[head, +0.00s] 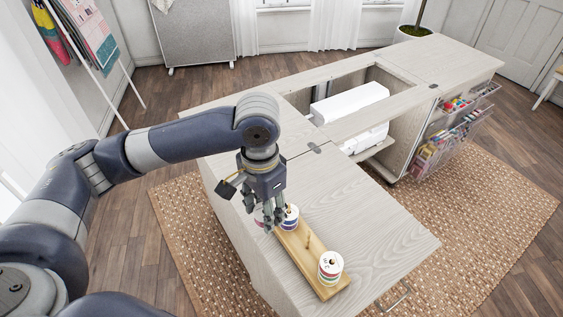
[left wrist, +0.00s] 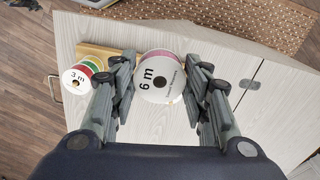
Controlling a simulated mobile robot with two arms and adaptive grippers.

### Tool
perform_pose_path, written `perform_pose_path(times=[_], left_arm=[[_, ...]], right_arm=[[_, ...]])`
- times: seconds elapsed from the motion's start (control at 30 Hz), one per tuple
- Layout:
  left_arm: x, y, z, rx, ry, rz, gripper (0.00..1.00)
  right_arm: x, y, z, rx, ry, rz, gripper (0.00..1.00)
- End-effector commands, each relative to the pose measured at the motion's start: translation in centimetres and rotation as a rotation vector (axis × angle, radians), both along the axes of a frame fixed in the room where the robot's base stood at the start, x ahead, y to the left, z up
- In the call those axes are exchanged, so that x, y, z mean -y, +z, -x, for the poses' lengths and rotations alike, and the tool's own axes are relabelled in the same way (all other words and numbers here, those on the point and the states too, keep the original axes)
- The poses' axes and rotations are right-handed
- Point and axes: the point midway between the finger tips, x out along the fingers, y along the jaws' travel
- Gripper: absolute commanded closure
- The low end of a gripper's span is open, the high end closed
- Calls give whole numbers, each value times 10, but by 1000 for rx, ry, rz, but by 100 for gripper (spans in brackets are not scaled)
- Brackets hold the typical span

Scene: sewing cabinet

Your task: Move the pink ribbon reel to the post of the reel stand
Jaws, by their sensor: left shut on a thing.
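The pink ribbon reel (left wrist: 160,78) has a white face marked "6 m" and a pink band at its edge. My left gripper (left wrist: 162,88) is shut on it, one finger on each side. In the head view my left gripper (head: 268,220) is over the cabinet top at the far end of the reel stand (head: 298,264), and its fingers mostly hide the pink reel. The stand is a long light wooden board with a bare middle post (head: 308,241). A stack of reels (head: 330,266) stands at its near end, and another white-faced reel (head: 291,214) at its far end. My right gripper is out of view.
The pale wood cabinet top (head: 375,235) is clear to the right of the stand. A white sewing machine (head: 350,102) sits in the cabinet's opening farther back. In the left wrist view, the stack marked "3 m" (left wrist: 78,77) is just left of my fingers.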

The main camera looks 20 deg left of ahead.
Motion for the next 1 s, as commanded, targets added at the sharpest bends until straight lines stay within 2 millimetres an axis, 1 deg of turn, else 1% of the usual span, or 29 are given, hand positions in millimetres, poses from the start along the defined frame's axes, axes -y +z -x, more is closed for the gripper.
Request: perform_pose_path(times=[0.03,0.13,0.33,0.43,0.57,0.8,1.0], left_arm=[[4,9,-6,-2,-76,2,75],[8,12,-18,-2,-244,2,75],[14,15,-40,-3,-582,1,75],[16,16,-51,-2,-749,1,75],[19,17,-63,-2,-969,2,75],[23,16,-83,-1,-1375,2,75],[24,14,-95,2,-1655,1,75]], right_arm=[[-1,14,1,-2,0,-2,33],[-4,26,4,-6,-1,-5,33],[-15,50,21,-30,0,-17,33],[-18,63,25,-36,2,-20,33],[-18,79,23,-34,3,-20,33],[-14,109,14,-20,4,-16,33],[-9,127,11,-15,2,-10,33]])
